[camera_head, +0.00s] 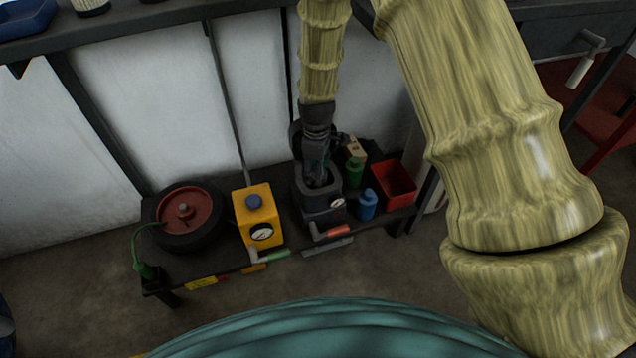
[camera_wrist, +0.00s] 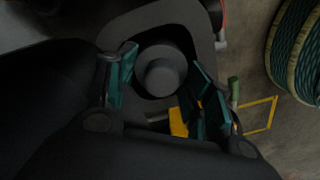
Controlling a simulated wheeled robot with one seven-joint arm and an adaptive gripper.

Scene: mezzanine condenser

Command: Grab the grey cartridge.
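The grey cartridge (camera_wrist: 163,70) is a dark round cylinder with a narrower raised cap. It stands in the square opening of a dark housing (camera_wrist: 135,28). My gripper (camera_wrist: 164,66) has its teal fingers apart on either side of the cartridge, with small gaps seen on both sides. The cartridge cannot be made out there, behind the fingers.
The housing stands on a low dark bench (camera_head: 210,262). To its left are a yellow box (camera_head: 262,218) with a gauge and a red-and-black wheel (camera_head: 184,214). To its right are a green bottle (camera_head: 354,172), a blue bottle (camera_head: 367,205) and a red bin (camera_head: 396,184).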

